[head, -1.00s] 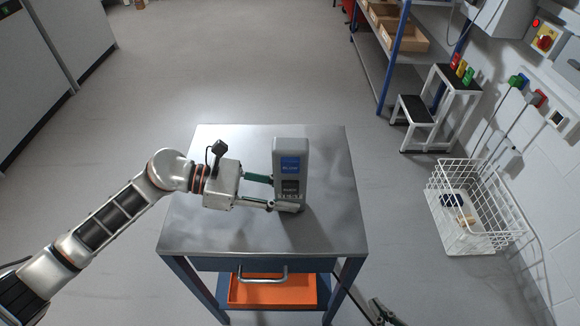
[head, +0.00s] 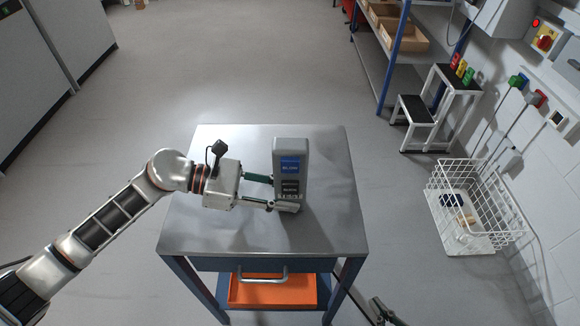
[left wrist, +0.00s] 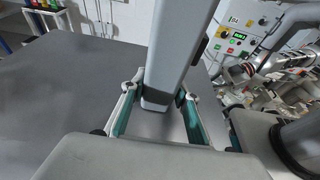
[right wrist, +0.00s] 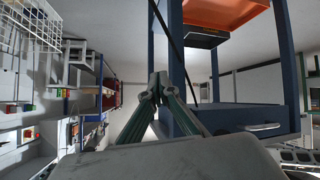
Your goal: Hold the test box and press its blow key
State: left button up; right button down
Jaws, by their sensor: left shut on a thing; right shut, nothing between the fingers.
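The test box (head: 291,150) is a grey upright box with a blue label and a dark panel on its front. It stands on the metal table top. My left gripper (head: 286,192) comes from the left and is shut on its lower part. In the left wrist view the two fingers (left wrist: 160,101) sit on either side of the grey box (left wrist: 178,50). The blow key cannot be made out clearly; a finger covers part of the lower front. My right gripper (right wrist: 158,84) is shut and empty, below the table top beside the table. In the head view it shows at the bottom edge (head: 384,312).
The steel table (head: 225,150) is otherwise bare on top. An orange tray (head: 272,291) lies on its lower shelf, below a drawer handle (head: 263,275). A white wire basket (head: 470,210) and a step stool (head: 425,125) stand to the right.

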jog(key=shift+s, duration=0.1)
jog(key=w+a+r+t+y, duration=0.1)
jog(key=a+r, duration=0.3)
jog(key=w+a+r+t+y, duration=0.1)
jog(key=a+r+t+y, duration=0.1)
jog(key=a+r, duration=0.2)
jog(key=w+a+r+t+y, duration=0.1)
jog(key=a+r, duration=0.3)
jog(key=shift+w+a+r+y, duration=0.1)
jog(key=shift+w+r+y, duration=0.05)
jog(key=shift+w+y, duration=0.15)
jog(key=n+t+y, duration=0.1)
jog(key=t+y, duration=0.4)
jog(key=t, duration=0.2)
send_near(290, 167)
jog(key=s+a+r, duration=0.4)
jog(key=s, duration=0.2)
jog(key=shift+d+r, duration=0.15)
jog(key=shift+r, duration=0.35)
jog(key=shift+w, duration=0.15)
jog(key=w, duration=0.8)
jog(key=shift+w, duration=0.35)
